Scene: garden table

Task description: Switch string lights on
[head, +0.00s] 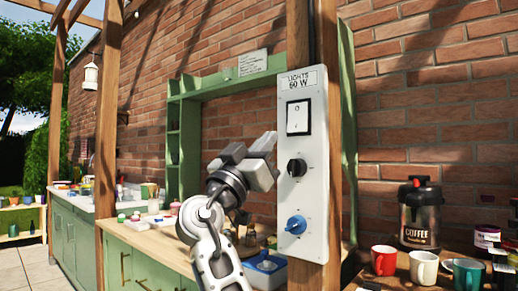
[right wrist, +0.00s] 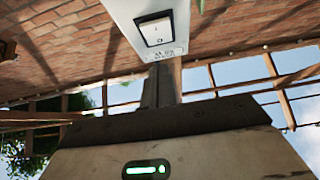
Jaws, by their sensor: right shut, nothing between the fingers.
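A white control panel (head: 318,190) labelled "LIGHTS 60 W" is mounted on a wooden post. It carries a white rocker switch (head: 298,117) in a black frame, a black knob (head: 296,167) below it and a blue knob (head: 296,225) at the bottom. The switch also shows upside down in the right wrist view (right wrist: 157,28); I cannot tell its setting for certain. My right gripper (head: 270,145) is shut and empty, by the panel's left edge, a little below the switch's height. I cannot tell whether it touches the panel. My left gripper is out of view.
A wooden counter (head: 150,238) with a green shelf frame (head: 184,140) stands behind my right arm. At the lower right, a table holds a red mug (head: 384,261), other mugs and a coffee dispenser (head: 420,215). A brick wall is behind.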

